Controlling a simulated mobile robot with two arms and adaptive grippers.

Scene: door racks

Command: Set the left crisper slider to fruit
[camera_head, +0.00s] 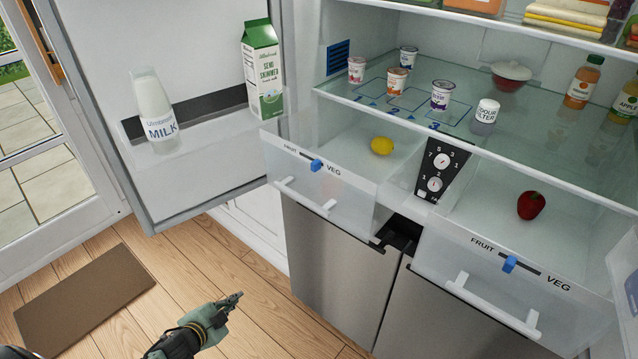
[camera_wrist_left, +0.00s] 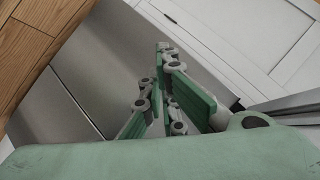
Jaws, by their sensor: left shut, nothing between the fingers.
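The left crisper drawer (camera_head: 300,165) is a clear drawer with a white handle. A lemon (camera_head: 382,146) shows inside this drawer. My left gripper (camera_head: 238,296) is low in front of the fridge, below and left of the drawer, apart from it. In the left wrist view its green fingers (camera_wrist_left: 165,95) are shut and empty, facing steel and white panels. My right gripper is not in view.
A black dial panel (camera_head: 441,170) stands between the drawers. The open fridge door (camera_head: 200,50) at left holds a milk bottle (camera_head: 153,105) and a carton (camera_head: 262,70).

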